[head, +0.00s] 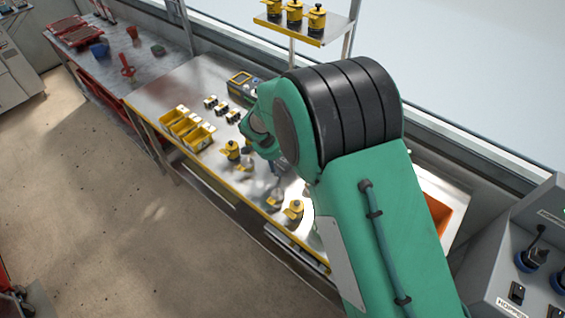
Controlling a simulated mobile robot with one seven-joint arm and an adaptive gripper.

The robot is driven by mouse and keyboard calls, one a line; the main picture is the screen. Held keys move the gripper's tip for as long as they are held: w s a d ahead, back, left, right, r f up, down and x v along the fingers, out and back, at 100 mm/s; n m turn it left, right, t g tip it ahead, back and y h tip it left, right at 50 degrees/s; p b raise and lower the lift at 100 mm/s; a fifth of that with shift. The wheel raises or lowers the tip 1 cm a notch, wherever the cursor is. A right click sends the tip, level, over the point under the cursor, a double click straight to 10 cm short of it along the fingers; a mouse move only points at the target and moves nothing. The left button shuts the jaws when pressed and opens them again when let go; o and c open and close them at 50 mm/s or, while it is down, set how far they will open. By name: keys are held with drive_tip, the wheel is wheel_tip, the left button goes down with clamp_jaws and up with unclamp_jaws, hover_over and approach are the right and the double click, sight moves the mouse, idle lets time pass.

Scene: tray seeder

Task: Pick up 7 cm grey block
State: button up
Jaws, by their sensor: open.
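I cannot make out a grey block for certain in the head view; it may be hidden behind my arm or be too small to tell. My green arm covers the right part of the metal workbench (160,98).
Yellow bins (186,127) line the bench's front left. A yellow-black part (293,210) stands right of my gripper, another (231,150) left of it. Small dark parts (221,109) and a yellow-grey device (240,83) sit behind. An orange bin (438,215) shows at right.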

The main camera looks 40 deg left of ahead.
sight(280, 160)
drive_tip(key=c, duration=1.5)
drive_tip(key=shift+r+p, duration=0.8)
drive_tip(key=shift+r, duration=4.25)
